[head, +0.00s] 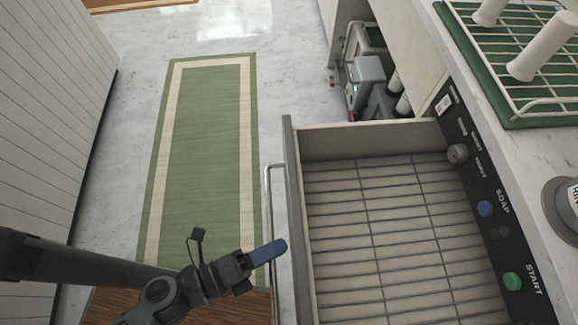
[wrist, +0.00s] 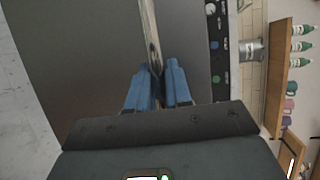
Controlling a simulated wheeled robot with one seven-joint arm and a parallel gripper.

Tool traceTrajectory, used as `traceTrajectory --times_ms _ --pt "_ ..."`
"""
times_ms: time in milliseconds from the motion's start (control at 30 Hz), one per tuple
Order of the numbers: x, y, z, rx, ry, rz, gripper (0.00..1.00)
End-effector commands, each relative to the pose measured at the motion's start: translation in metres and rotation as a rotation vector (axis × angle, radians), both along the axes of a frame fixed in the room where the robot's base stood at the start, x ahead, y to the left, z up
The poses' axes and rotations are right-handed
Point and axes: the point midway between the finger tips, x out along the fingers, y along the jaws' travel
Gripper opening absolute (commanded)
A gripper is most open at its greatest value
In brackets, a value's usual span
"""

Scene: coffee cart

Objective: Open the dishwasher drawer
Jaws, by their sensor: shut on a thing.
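The dishwasher drawer (head: 400,220) stands pulled out below the counter, with its slatted rack floor in plain view and empty. Its grey front panel (head: 292,170) faces left in the head view and fills much of the wrist view (wrist: 85,55). A long thin bar handle (head: 267,195) runs along that front. My gripper (head: 281,246) is at the near part of the handle, with its blue fingers shut on it. In the wrist view the handle (wrist: 151,35) runs between the two fingers (wrist: 155,72). The drawer's near end is cut off by the head view's edge.
A black control panel (head: 490,200) with knob and buttons lines the counter edge. A green tray with a white rack (head: 520,95) sits on the counter. A green rug (head: 205,150) covers the floor left of the drawer. A panelled wall (head: 50,90) stands farther left.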

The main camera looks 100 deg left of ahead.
Motion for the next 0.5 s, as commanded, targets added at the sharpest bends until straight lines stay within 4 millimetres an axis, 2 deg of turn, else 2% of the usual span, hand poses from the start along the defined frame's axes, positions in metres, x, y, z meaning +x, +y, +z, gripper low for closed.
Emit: traceTrajectory --times_ms 300,333,500 --pt "-0.0010 -0.0003 -0.0005 0.000 0.002 0.000 0.00" --pt "-0.0010 -0.0004 -0.0006 0.000 0.002 0.000 0.20" --pt "-0.0008 -0.0003 -0.0004 0.000 0.001 0.000 0.36"
